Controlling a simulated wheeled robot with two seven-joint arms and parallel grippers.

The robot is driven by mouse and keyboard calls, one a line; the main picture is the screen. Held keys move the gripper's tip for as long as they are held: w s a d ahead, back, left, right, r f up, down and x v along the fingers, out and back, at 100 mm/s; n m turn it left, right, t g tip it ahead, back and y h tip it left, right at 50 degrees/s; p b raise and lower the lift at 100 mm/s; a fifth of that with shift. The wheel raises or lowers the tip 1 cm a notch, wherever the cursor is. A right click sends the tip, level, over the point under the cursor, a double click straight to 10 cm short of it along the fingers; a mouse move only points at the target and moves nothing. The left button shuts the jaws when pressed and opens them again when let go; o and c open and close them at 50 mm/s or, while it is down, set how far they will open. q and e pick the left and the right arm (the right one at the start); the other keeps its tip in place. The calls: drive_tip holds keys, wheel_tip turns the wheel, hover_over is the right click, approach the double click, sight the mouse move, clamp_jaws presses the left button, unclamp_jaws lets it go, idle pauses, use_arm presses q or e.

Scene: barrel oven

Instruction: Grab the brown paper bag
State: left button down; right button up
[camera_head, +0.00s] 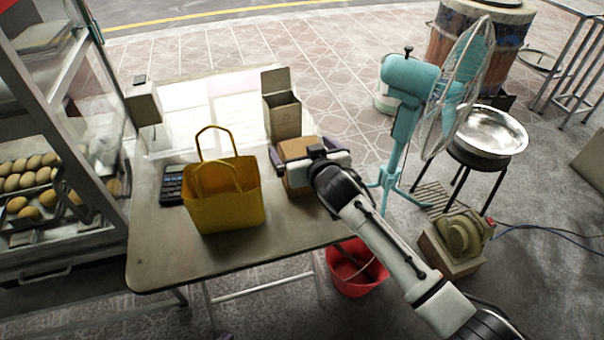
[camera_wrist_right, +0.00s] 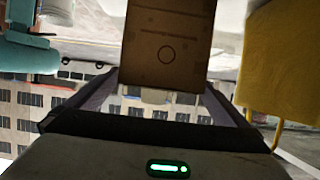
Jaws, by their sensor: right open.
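A brown paper bag (camera_head: 297,149) stands on the table, behind and right of the yellow bag. In the right wrist view, its brown side (camera_wrist_right: 165,48) with a small printed circle fills the upper middle. My right gripper (camera_head: 303,156) is at the bag, one finger on each side of it. In the wrist view the fingers (camera_wrist_right: 163,88) are spread, with the bag's lower end between their tips; I cannot tell whether they touch it. My right wrist hides part of the bag. Only a small purple tip, apparently of my left gripper (camera_head: 224,337), shows at the bottom edge.
An open-topped carton (camera_head: 284,117) stands behind the brown bag. A teal fan (camera_head: 405,125) stands right of the table (camera_head: 165,258). The table's front is clear.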

drive_tip(key=c, duration=1.4)
